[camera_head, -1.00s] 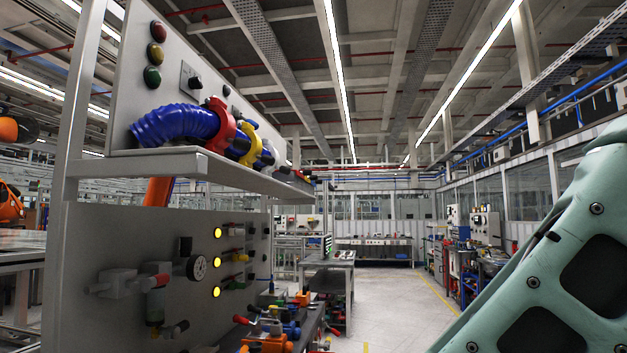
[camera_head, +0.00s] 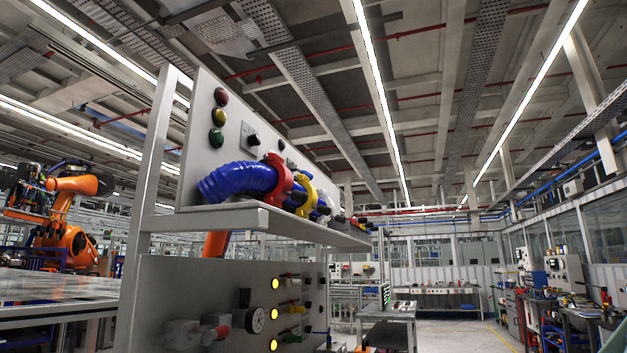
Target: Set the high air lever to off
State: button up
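The drive unit's lower grey panel (camera_head: 200,285) carries a column of yellow lamps (camera_head: 275,283), with small levers (camera_head: 292,309) beside them. A round gauge (camera_head: 254,320) sits left of the lamps. A grey valve with a red-tipped handle (camera_head: 215,332) sticks out at the lower left, cut near the frame's bottom. Which of these is the high air lever, and its setting, I cannot tell. The upper panel (camera_head: 205,160) has red, yellow and green round lamps or buttons and a black knob (camera_head: 252,140). My gripper is not in view.
An orange robot arm (camera_head: 70,215) stands at the far left. A bench (camera_head: 385,312) stands beyond; open floor lies right of it.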

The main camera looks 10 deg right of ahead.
aim_at(307, 174)
jog(key=i+l+u, duration=0.1)
jog(key=u, duration=0.45)
jog(key=i+l+u, duration=0.15)
jog(key=l+u, duration=0.2)
jog(key=l, duration=0.2)
jog(key=l+u, duration=0.35)
jog(key=l, duration=0.15)
jog(key=i+l, duration=0.05)
